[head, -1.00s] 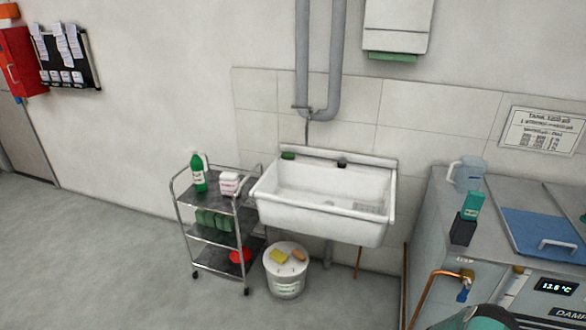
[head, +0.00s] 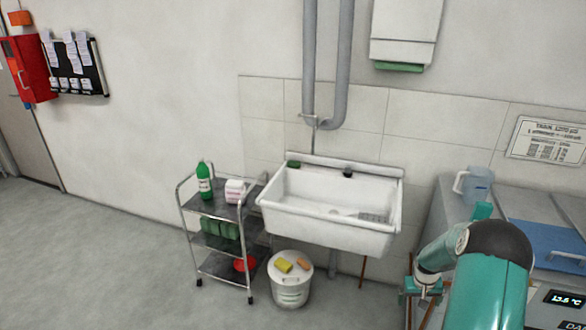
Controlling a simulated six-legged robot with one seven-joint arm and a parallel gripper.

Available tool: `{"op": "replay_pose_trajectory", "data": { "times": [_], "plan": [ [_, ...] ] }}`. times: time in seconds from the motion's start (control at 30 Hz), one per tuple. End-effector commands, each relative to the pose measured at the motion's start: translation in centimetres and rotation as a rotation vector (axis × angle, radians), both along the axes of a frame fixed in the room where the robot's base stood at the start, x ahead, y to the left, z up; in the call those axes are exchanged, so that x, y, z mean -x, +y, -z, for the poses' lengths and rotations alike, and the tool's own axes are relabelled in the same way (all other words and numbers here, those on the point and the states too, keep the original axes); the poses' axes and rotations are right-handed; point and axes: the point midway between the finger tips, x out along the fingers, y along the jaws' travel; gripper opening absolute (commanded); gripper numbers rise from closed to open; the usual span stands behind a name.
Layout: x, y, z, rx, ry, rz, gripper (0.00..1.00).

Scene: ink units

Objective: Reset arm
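My arm (head: 490,270) shows at the lower right in the head view, a teal link with a dark joint cap. Its lighter teal and white wrist part (head: 440,252) points down and left, in front of the steel unit. My gripper's fingers cannot be made out at the end of the wrist, so its opening is not shown. No held object can be seen. The arm covers part of the steel unit and its front.
A white sink (head: 330,212) hangs on the wall, with a lidded white bucket (head: 290,290) below. A metal cart (head: 222,265) holds a green bottle (head: 204,181). A steel unit (head: 520,210) with a clear jug (head: 476,186) stands right. The floor at left is clear.

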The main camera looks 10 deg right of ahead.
Motion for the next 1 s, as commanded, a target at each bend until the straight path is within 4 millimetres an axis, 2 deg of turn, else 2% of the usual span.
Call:
{"op": "replay_pose_trajectory", "data": {
  "times": [0.03,0.1,0.3,0.5,0.67,0.8,1.0],
  "plan": [
    [-0.6,1.1,-2.9,0.016,-0.012,-0.017,1.00],
    [-0.9,2.6,-6.2,0.029,-0.022,-0.031,1.00],
    [-0.8,7.3,-15.1,0.061,-0.059,-0.071,1.00],
    [1.0,12.4,-23.0,0.082,-0.105,-0.106,1.00],
    [3.5,16.6,-28.3,0.088,-0.146,-0.133,1.00],
    [6.5,20.1,-32.1,0.085,-0.184,-0.156,1.00],
    [11.4,24.8,-36.3,0.067,-0.243,-0.192,1.00]
  ]
}}
